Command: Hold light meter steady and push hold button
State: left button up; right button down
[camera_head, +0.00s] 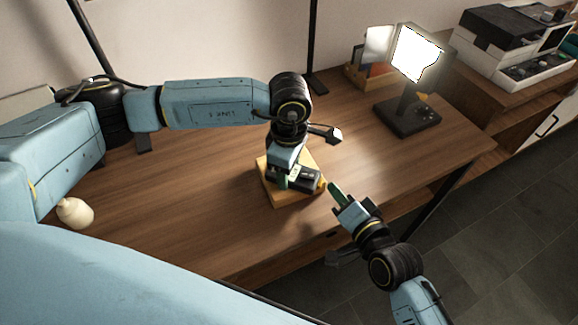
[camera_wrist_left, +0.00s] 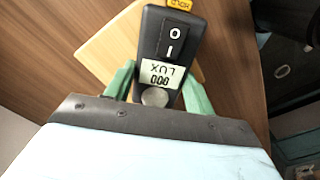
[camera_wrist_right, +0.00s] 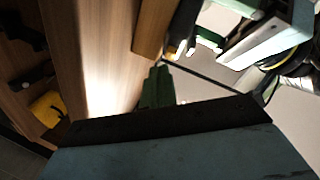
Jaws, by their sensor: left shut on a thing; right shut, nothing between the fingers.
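The dark light meter (camera_head: 306,180) lies over a light wooden block (camera_head: 280,197) on the table. In the left wrist view the meter (camera_wrist_left: 150,45) shows a power switch, a display (camera_wrist_left: 160,75) reading 000 LUX upside down, and a yellow hold button (camera_wrist_left: 180,4) at the top edge. My left gripper (camera_head: 291,177) is shut on the meter, with a green finger on each side. The hold button (camera_head: 322,185) is at the meter's right end in the head view. My right gripper (camera_head: 334,190) is shut and empty, just right of the button, with a small apparent gap.
A lit lamp panel (camera_head: 414,54) on a dark stand (camera_head: 408,118) is at the back right of the table (camera_head: 215,205). A small rack (camera_head: 368,75) stands behind it. A cream bulb-shaped object (camera_head: 75,212) is at the left. A white machine (camera_head: 507,50) sits further right.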

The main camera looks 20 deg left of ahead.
jog(key=shift+a, duration=0.35)
jog(key=shift+a, duration=0.3)
dwell(0.4)
jog(key=shift+d, duration=0.75)
jog(key=d, duration=0.6)
pick_arm(q)
jog(key=o, duration=1.1)
